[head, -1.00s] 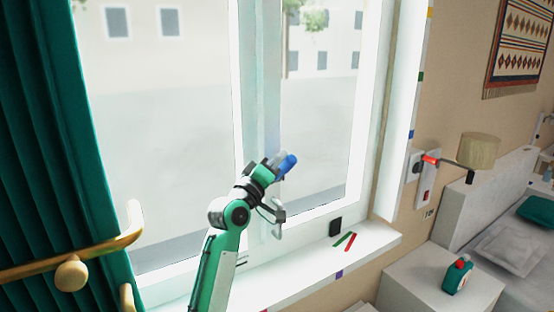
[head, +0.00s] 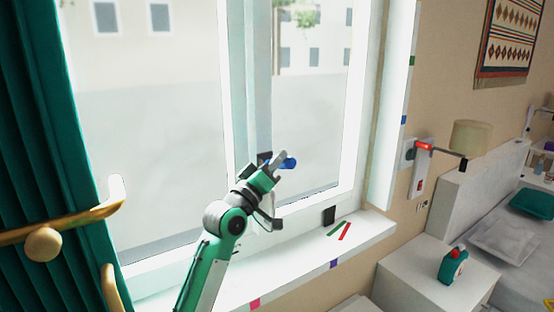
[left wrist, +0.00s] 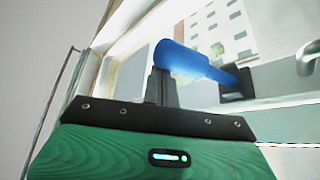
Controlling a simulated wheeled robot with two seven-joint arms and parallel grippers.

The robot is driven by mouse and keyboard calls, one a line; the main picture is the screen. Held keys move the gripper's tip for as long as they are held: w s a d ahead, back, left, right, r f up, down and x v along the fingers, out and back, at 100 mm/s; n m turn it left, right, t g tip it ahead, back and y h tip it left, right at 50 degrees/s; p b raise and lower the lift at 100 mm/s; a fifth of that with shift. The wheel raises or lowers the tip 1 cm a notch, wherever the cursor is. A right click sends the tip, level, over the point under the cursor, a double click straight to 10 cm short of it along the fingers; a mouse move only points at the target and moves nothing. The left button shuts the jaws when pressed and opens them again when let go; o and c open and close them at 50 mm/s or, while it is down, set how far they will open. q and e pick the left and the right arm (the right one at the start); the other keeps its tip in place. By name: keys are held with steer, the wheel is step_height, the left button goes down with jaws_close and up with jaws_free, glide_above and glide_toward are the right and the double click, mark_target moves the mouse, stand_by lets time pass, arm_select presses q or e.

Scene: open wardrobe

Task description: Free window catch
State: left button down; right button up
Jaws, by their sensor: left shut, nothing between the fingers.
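The window catch has a blue handle (head: 288,162) and a dark mount (head: 264,157), on the window frame's middle upright. In the head view the handle lies about level, pointing right. My left gripper (head: 280,157) is shut and empty, its fingertips in front of the handle and hiding part of it. In the left wrist view the blue handle (left wrist: 190,61) runs across just beyond the dark fingers (left wrist: 160,84), with its black mount (left wrist: 237,84) at right. I cannot tell whether the fingers touch it. My right gripper is out of view.
A gold rod (head: 75,222) and green curtain (head: 35,120) stand at left. The sill (head: 290,270) holds a small black block (head: 329,215) and green and red sticks (head: 344,231). A wall lamp (head: 470,138) juts out at right.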

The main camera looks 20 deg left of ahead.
arm_select(q)
steer(key=b+v, duration=0.2)
steer(key=v, duration=0.5)
steer(key=shift+s+b, duration=0.25)
steer(key=shift+b, duration=0.1)
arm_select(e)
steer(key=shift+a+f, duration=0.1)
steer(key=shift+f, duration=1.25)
arm_select(q)
steer(key=shift+a+f, duration=0.1)
